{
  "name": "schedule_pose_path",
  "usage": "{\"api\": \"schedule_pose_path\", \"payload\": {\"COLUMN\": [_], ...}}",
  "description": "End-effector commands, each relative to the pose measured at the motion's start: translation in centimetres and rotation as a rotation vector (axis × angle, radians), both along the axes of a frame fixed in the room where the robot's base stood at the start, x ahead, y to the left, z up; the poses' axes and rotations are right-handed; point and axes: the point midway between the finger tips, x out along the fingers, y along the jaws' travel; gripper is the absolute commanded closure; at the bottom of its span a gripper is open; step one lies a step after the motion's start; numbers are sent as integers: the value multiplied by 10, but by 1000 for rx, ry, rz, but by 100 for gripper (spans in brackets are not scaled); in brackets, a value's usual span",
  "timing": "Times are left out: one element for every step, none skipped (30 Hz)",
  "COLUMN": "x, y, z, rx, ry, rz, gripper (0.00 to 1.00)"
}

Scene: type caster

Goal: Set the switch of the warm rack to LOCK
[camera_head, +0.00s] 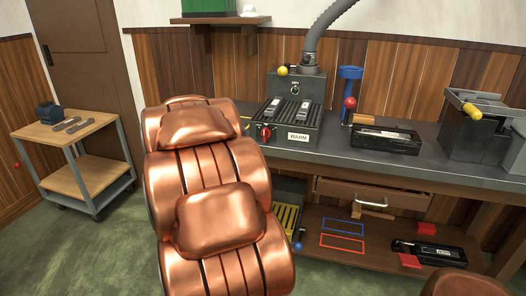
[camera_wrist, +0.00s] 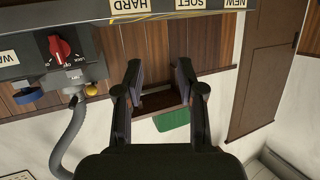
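The warm rack (camera_head: 318,128) is a dark ribbed box with a white WARM label, on the bench behind the copper-coloured forms. Two grey blocks lie on its top. Its red switch knob (camera_head: 266,133) is on the front, left of the label. The wrist view is upside down and shows the knob (camera_wrist: 60,48) at upper left with small white lettering beside it, including LOCK. I cannot tell for sure which mark the knob points to. My gripper (camera_wrist: 160,72) is open and empty, apart from the knob and to its right in that view. My gripper does not show in the head view.
Large copper-coloured forms, probably my arm, hide the bench's left part. A grey hose (camera_head: 313,45) rises behind the rack. A blue stand (camera_head: 349,88), a black case (camera_head: 386,139) and a grey box (camera_head: 470,138) stand to the right. A cart (camera_head: 88,170) stands left.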

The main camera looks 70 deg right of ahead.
Motion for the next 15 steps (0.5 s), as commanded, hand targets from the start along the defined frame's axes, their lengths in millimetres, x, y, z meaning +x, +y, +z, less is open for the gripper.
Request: {"api": "schedule_pose_path", "payload": {"x": [-22, -34, -49, -60, -71, -83, -92, -100, -108, -113, -117, -121, -123, -124, -124], "y": [-26, -39, -54, -64, -72, -82, -87, -92, -97, -100, -103, -105, -107, -109, -111], "z": [-18, -18, -20, -21, -22, -22, -22, -22, -20, -20, -20, -19, -19, -18, -18], "rx": [-48, -81, -120, -146, -170, -203, -220, -238, -259, -270, -280, -288, -293, -296, -298], "ry": [-11, -18, -23, -25, -26, -29, -30, -30, -30, -29, -29, -29, -28, -28, -28], "rz": [-72, -111, -159, -191, -221, -258, -281, -302, -324, -337, -348, -358, -364, -367, -370], "gripper": [61, 61, 61, 61, 61, 61, 61, 61, 61, 61, 61, 61, 61, 61, 61]}}
